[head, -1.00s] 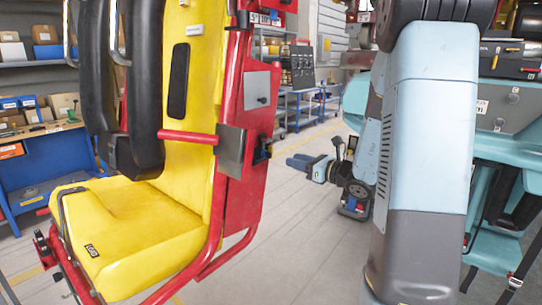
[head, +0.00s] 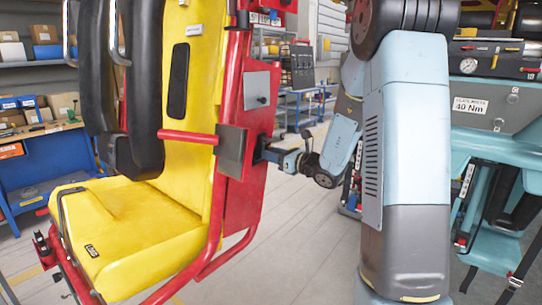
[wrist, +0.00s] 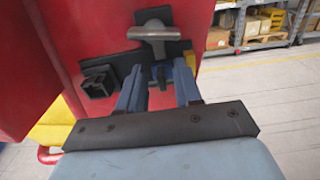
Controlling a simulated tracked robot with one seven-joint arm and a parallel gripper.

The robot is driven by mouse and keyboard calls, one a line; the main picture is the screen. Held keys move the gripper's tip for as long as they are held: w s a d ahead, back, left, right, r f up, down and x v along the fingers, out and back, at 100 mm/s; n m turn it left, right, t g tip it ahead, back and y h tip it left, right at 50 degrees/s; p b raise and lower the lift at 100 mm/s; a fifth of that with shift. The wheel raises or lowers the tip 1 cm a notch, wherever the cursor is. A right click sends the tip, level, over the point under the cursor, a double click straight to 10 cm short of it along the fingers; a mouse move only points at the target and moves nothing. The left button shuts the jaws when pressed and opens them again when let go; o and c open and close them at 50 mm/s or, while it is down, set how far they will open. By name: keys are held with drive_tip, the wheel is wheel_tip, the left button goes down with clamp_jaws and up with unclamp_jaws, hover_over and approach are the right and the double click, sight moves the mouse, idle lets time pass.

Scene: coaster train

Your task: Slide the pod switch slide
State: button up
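My gripper (wrist: 159,76) reaches the red side panel (wrist: 102,28) of the yellow-seated car. Its two blue fingers stand apart on either side of a small dark tab (wrist: 158,74) on a black plate; this looks like the pod switch slide. A gap seems to show beside the tab, and contact cannot be told. A grey T-shaped handle (wrist: 154,33) sits just above the tab, and a black block (wrist: 97,81) lies left of the fingers. In the head view my gripper (head: 266,154) is at the panel's right side, its fingertips partly hidden.
The yellow seat (head: 140,225) and black padded restraint (head: 130,95) stand at the left. A teal unit (head: 490,120) with a gauge and label is at the right. Shelves with boxes (wrist: 262,22) are behind, and the floor (head: 285,225) between is clear.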

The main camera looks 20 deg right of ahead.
clamp_jaws()
idle(1.3)
